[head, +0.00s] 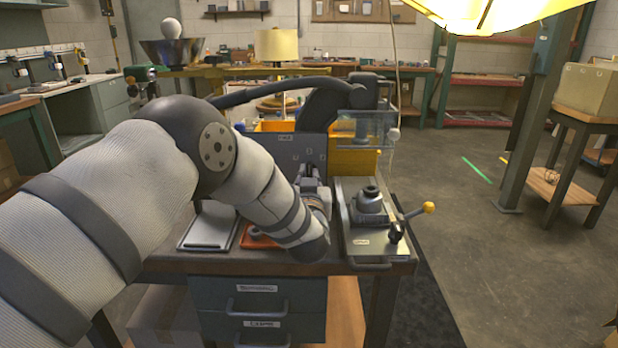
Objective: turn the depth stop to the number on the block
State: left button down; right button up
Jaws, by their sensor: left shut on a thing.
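My left arm reaches in from the left over the bench, and its gripper (312,184) points away from me in front of a grey upright panel (285,150). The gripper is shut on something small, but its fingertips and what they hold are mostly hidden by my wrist. I cannot make out the depth stop for sure, nor a number on any block. To the right of the gripper, a metal plate (355,243) carries a dark round-topped fixture (369,200) and a lever with a yellow knob (429,208). My right gripper is not in view.
A grey flat tray (208,228) and an orange piece (258,238) lie left of my wrist. A yellow bin (355,161) and a clear box (366,128) stand behind the plate. A dark curved arm (275,88) spans the back. Open floor lies to the right.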

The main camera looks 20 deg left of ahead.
pick_arm(q)
jog(key=c, duration=1.6)
grip_release()
jog(key=shift+c, duration=0.2)
jog(key=v, duration=0.7)
jog(key=shift+s+d, duration=0.1)
jog(key=shift+s, duration=0.2)
